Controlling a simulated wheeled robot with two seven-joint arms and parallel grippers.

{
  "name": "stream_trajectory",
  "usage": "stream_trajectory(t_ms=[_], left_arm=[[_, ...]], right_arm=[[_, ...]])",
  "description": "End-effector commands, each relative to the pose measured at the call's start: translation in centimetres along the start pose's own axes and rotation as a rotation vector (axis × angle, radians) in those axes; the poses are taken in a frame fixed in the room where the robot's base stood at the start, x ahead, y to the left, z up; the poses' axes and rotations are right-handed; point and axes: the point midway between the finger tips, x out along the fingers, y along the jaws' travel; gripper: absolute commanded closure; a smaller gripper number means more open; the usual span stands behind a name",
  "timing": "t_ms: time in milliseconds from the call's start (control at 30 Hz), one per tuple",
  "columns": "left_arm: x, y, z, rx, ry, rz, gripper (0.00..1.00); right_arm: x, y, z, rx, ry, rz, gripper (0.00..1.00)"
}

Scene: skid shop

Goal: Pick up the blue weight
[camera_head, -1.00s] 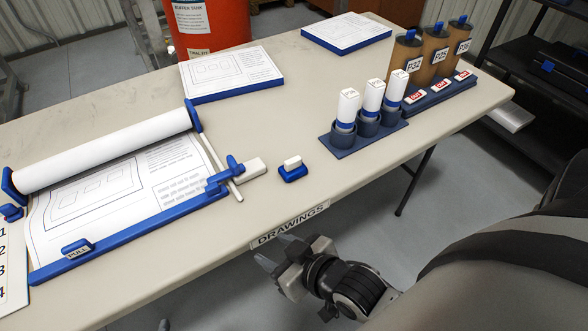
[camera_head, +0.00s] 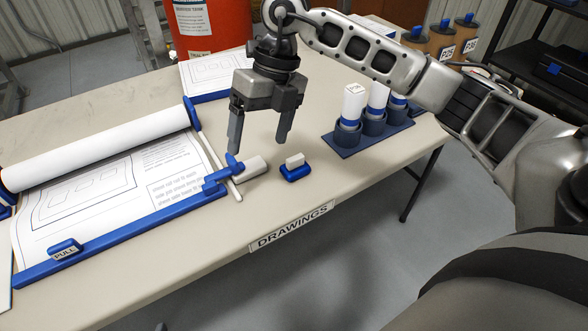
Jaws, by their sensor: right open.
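The blue weight (camera_head: 295,173) is a small blue block with a white top. It sits on the table, to the right of the blue clamp and white block at the end of the drawing board. My right gripper (camera_head: 258,146) is open and empty, fingers pointing down. In the picture it is above and slightly left of the weight, apart from it. My left gripper is not in view.
The drawing board (camera_head: 130,237) with a paper roll (camera_head: 100,147) lies at left. A blue rack (camera_head: 345,146) of white tubes stands at right. A paper stack (camera_head: 212,76) lies behind my gripper. The table (camera_head: 270,205) is clear in front of the weight.

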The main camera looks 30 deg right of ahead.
Motion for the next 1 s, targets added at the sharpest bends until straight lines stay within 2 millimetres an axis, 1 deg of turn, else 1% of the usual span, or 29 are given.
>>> stream_trajectory(t_ms=[33, 100, 200, 267, 367, 600, 700, 800, 1000], left_arm=[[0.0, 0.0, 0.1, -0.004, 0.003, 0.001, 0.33], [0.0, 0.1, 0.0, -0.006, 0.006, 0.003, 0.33], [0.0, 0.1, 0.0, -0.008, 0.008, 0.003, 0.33], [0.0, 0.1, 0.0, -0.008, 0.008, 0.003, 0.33], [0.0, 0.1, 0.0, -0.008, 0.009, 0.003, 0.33], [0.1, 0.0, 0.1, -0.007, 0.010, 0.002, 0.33], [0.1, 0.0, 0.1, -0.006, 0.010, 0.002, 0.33], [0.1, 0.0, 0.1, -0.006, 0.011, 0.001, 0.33], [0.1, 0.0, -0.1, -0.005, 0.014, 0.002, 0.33]], right_arm=[[-2.0, -2.5, 0.5, 0.045, -0.022, -0.119, 0.18], [-4.1, -4.8, 0.5, 0.102, -0.034, -0.235, 0.18], [-5.6, -6.6, 0.4, 0.149, -0.042, -0.323, 0.18], [-5.5, -7.1, 0.4, 0.161, -0.043, -0.341, 0.18], [-4.1, -7.7, 0.3, 0.163, -0.039, -0.344, 0.18], [0.9, -9.3, 0.4, 0.160, -0.039, -0.340, 0.18], [2.5, -9.9, 0.5, 0.159, -0.040, -0.340, 0.18], [3.5, -10.2, 0.5, 0.158, -0.042, -0.339, 0.18], [4.8, -10.5, 0.5, 0.157, -0.041, -0.338, 0.18]])
